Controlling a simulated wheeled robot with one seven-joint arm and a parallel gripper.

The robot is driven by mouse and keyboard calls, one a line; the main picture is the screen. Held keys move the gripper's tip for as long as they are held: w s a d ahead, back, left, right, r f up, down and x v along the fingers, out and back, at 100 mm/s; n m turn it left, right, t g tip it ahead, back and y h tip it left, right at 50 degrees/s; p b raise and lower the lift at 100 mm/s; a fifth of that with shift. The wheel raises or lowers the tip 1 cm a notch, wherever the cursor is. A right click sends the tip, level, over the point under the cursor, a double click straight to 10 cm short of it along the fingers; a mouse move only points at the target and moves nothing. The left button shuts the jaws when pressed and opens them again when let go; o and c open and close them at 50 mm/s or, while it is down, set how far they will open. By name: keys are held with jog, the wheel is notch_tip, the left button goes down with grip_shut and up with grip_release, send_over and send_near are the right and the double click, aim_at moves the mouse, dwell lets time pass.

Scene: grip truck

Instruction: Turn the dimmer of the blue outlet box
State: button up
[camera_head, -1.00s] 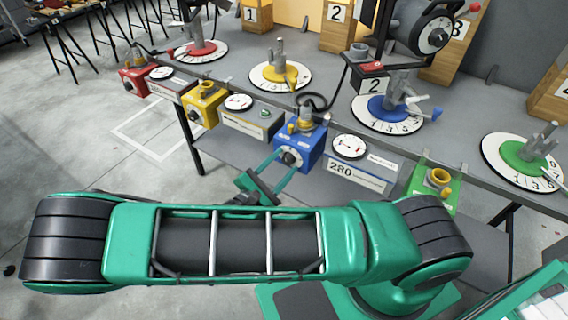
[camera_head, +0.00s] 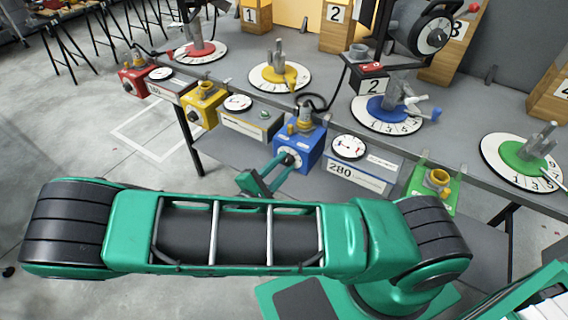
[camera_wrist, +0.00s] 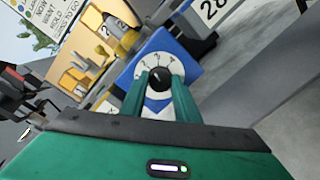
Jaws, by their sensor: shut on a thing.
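The blue outlet box (camera_head: 303,150) is mounted at the front edge of the table, with a plug and cable on top. Its dimmer is a black knob (camera_wrist: 158,76) on a white numbered dial in the middle of the blue front face, seen in the wrist view. My gripper (camera_head: 284,161) is at the front of the box. In the wrist view its two green fingers (camera_wrist: 160,82) reach up to the knob, one on each side, and are shut on it. The fingertips cover part of the lower dial.
A yellow box (camera_head: 203,106) and a red box (camera_head: 135,80) sit left along the same edge. A green box (camera_head: 432,188) sits to the right. A white-labelled panel reading 280 (camera_head: 352,172) is right beside the blue box. Open floor lies to the left.

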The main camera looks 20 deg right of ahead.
jog(key=shift+a+m+y, duration=0.15)
jog(key=shift+m, duration=0.95)
jog(key=shift+a+m+y, duration=0.1)
jog(key=shift+m+y, duration=0.05)
jog(key=shift+m, duration=0.95)
jog(key=shift+f, duration=0.1)
jog(key=o, duration=1)
jog(key=shift+d, duration=0.1)
jog(key=shift+o, duration=0.2)
jog(key=v, duration=1)
jog(key=shift+s+a, duration=0.15)
jog(key=shift+a, duration=0.2)
jog(key=shift+d, duration=0.1)
